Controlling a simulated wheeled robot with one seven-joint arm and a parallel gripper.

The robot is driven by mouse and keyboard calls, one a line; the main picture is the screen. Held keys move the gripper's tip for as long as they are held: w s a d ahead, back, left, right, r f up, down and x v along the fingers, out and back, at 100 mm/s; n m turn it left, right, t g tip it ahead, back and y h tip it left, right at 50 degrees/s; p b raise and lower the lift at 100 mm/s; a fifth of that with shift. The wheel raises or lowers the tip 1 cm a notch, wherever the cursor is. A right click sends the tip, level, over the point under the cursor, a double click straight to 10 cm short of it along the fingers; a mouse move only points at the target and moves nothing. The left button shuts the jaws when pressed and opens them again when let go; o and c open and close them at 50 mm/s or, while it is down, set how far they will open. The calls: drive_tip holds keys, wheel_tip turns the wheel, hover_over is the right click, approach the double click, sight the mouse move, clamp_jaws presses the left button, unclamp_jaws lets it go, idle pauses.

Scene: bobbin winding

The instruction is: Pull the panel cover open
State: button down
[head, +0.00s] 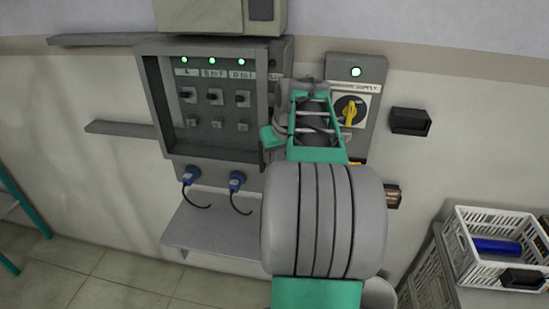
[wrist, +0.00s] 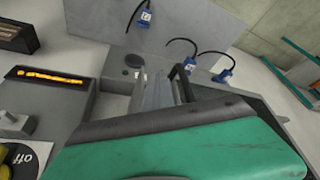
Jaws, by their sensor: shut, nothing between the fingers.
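The grey panel (head: 152,100) is on the wall in the head view, with three green lights and a row of switches inside its frame. Its cover is hard to tell from the frame, and I cannot tell whether it stands ajar. My gripper (head: 270,140) is at the panel's right edge in the head view, partly hidden by my wrist. In the wrist view my green gripper body fills the bottom, and its grey fingers (wrist: 158,92) are shut and empty. A dark handle-like bar (wrist: 184,80) shows right beside the fingers; contact is unclear.
Right of the panel is a supply box with a yellow rotary switch (head: 350,110). Blue plugs (head: 237,181) with cables hang below the panel, above a grey shelf (head: 205,236). A white crate (head: 482,270) stands at lower right. A black wall box (head: 410,121) sits at right.

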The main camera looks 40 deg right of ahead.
drive_tip(key=c, duration=2.1)
unclamp_jaws()
drive_tip(key=o, duration=0.6)
drive_tip(key=shift+o, duration=0.2)
drive_tip(key=d+v, duration=0.1)
drive_tip(key=v, duration=0.6)
drive_tip(key=shift+a+r, duration=0.4)
drive_tip(key=shift+a, duration=0.15)
